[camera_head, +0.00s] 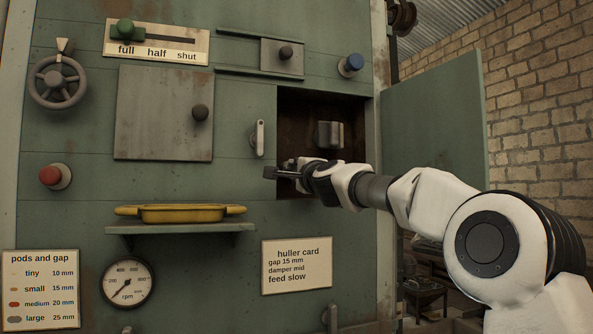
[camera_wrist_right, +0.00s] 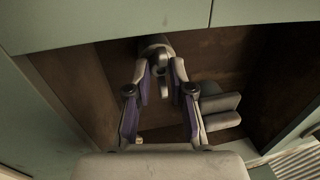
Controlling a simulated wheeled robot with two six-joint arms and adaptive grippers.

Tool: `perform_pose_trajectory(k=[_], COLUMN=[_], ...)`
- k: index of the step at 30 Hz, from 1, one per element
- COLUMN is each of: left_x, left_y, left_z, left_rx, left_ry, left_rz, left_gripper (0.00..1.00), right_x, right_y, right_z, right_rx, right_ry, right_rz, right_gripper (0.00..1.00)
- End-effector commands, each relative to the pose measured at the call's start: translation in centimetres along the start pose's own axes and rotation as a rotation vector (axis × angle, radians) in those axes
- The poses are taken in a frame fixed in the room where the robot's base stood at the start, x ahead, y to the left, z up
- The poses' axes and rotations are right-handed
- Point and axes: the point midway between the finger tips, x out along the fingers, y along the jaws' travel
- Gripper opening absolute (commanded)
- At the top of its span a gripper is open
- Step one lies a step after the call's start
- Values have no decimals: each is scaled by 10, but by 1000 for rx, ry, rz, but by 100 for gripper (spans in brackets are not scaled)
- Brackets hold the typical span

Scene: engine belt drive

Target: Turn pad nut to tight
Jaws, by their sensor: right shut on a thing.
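My right gripper (camera_head: 292,170) reaches into the open, dark compartment (camera_head: 310,101) in the green machine's front. In the right wrist view its fingers (camera_wrist_right: 163,68) are shut on a grey metal piece at the compartment's back, which looks like the pad nut (camera_wrist_right: 155,42). In the head view the gripper hides the nut. A grey metal block (camera_head: 329,134) sits in the compartment, up and right of the gripper; grey blocks (camera_wrist_right: 221,109) also show right of the fingers in the wrist view. My left gripper is not in view.
The compartment's door (camera_head: 432,120) stands open to the right, behind my arm. A small lever (camera_head: 258,138) is just left of the opening. Below are a shelf (camera_head: 180,228) with a yellow tray (camera_head: 180,213) and the huller card (camera_head: 297,265).

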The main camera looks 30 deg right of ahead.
Motion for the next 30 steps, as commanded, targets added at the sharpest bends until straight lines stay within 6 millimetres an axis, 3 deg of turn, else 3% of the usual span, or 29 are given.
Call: perform_pose_trajectory(k=[7, 8, 9, 24, 27, 30], left_x=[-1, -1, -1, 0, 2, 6], left_y=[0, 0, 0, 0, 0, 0], left_z=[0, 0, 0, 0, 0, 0], left_rx=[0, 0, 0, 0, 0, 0], left_ry=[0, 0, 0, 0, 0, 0], left_rz=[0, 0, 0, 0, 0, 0], left_gripper=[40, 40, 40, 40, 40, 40], right_x=[-1, -1, -1, 0, 0, 0], right_y=[-6, -6, -6, -1, 0, 0], right_z=[-1, -1, -1, 0, -2, -3], right_rx=[1, 1, 1, -11, -93, -291], right_ry=[3, 3, 3, -1, -15, -51], right_rz=[-9, -9, -9, -2, -2, -2], right_gripper=[0, 32, 46, 48, 48, 48])
